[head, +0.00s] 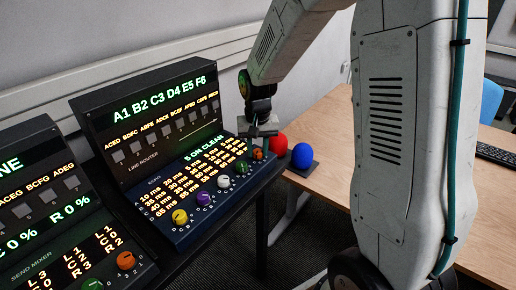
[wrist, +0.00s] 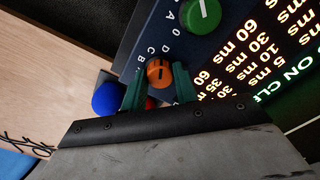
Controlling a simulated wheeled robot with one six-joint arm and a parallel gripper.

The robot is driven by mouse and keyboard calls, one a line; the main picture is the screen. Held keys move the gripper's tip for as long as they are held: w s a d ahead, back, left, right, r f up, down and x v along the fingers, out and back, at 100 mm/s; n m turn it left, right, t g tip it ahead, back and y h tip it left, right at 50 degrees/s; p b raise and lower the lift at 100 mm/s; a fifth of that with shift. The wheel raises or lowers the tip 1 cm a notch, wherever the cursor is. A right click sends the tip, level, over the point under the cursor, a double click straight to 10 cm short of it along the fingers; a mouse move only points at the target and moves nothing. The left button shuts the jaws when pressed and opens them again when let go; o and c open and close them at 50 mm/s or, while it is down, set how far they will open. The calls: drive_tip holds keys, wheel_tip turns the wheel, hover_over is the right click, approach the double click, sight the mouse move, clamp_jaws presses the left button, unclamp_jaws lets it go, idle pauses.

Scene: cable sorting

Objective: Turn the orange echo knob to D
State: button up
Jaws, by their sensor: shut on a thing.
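The orange echo knob (head: 257,154) is at the right end of the knob row on the echo panel (head: 185,235). In the wrist view the orange knob (wrist: 159,72) shows a dark pointer line on its face. My gripper (head: 259,139) is over it from above, and in the wrist view its two green fingers (wrist: 159,84) stand on either side of the knob, shut on it. Small white letters, among them C and B, show beside the knob; I cannot tell for certain which letter the pointer faces.
A green knob (head: 241,167) is the nearest neighbour, with white, purple and yellow knobs further left. Red (head: 278,144) and blue (head: 302,155) balls are close on the right. The send mixer (head: 60,220) stands at left with another orange knob (head: 125,260).

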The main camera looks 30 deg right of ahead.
sight(257, 151)
drive_tip(key=shift+w+r+m, duration=0.15)
drive_tip(key=shift+w+m, duration=0.05)
drive_tip(key=shift+m, duration=0.7)
drive_tip(key=o, duration=1)
drive_tip(key=shift+s, duration=0.1)
drive_tip(key=shift+c, duration=0.2)
wheel_tip(257, 151, up, 8)
drive_tip(key=shift+f, duration=0.2)
